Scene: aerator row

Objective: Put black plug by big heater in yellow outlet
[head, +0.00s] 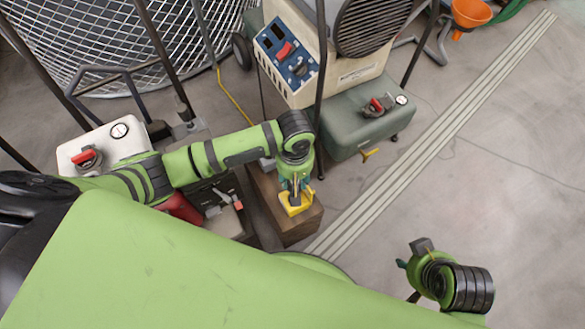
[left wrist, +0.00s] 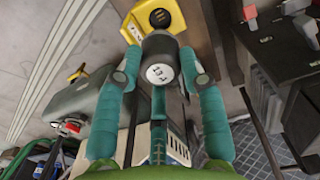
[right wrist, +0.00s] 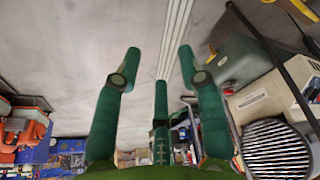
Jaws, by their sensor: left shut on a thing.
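The yellow outlet (head: 297,208) sits on top of a brown wooden block, below my left gripper (head: 295,188). In the left wrist view, the black plug (left wrist: 160,62) is between the teal fingers of my left gripper (left wrist: 159,66), which is shut on it. The plug's far end overlaps the yellow outlet (left wrist: 138,30); I cannot tell whether it is seated. The big heater (head: 338,62), beige with a blue panel and round black grille, stands behind. My right gripper (right wrist: 159,62) is open and empty over the floor, well away at the lower right in the head view.
A grey-green tank (head: 350,120) with a red-handled switch is right of the wooden block (head: 290,232). A white canister (head: 105,143) and dark boxes with tools stand to the left. A wire mesh drum (head: 110,40) is behind. Open floor (head: 480,200) lies to the right.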

